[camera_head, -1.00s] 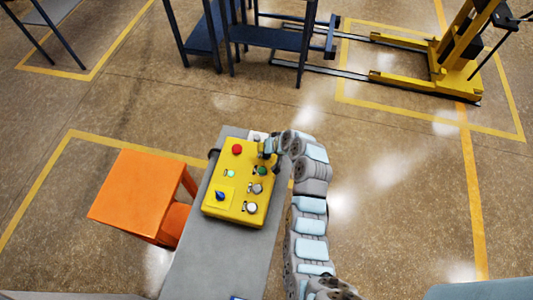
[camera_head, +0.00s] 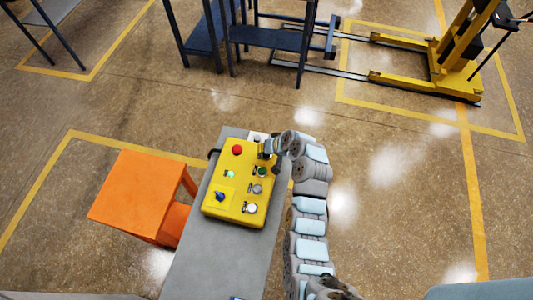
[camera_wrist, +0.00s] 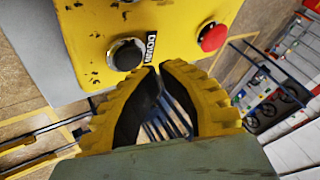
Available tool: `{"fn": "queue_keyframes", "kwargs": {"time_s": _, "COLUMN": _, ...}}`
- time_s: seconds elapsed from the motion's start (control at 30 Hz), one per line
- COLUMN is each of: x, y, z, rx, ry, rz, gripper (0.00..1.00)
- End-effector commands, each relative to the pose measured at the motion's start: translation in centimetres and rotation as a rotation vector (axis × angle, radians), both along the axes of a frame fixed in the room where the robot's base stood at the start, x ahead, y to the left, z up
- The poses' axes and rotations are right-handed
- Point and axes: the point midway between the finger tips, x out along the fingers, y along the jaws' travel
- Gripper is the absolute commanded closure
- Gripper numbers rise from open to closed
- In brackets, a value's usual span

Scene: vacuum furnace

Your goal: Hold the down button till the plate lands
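The yellow control box (camera_head: 238,200) lies on a grey bench top. In the wrist view, a dark round button with a pale rim (camera_wrist: 127,54) sits beside a black DOWN label (camera_wrist: 151,45). My gripper (camera_wrist: 160,66) has its yellow-backed black fingertips together, with nothing between them. The tips show just beside the label and the down button; I cannot tell whether they touch the box. In the head view, my gripper (camera_head: 267,149) is at the far right edge of the box, and hides part of it. I cannot make out the plate in either view.
A red button (camera_head: 237,149) is near the gripper. A lit green button (camera_head: 230,174), a blue knob (camera_head: 219,196) and other controls are on the box. A yellow lifting machine (camera_head: 445,70) stands far right; floor between is clear.

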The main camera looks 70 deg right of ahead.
Motion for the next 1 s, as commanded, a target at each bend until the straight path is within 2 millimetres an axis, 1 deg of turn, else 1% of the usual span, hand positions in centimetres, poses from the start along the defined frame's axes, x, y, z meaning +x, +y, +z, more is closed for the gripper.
{"fn": "queue_keyframes", "kwargs": {"time_s": 0.37, "x": 0.0, "y": 0.0, "z": -0.9, "rx": 0.0, "ry": 0.001, "rz": 0.0, "gripper": 1.0}}
{"fn": "queue_keyframes", "kwargs": {"time_s": 1.0, "x": 0.0, "y": 0.0, "z": -1.1, "rx": 0.0, "ry": 0.0, "rz": 0.0, "gripper": 1.0}}
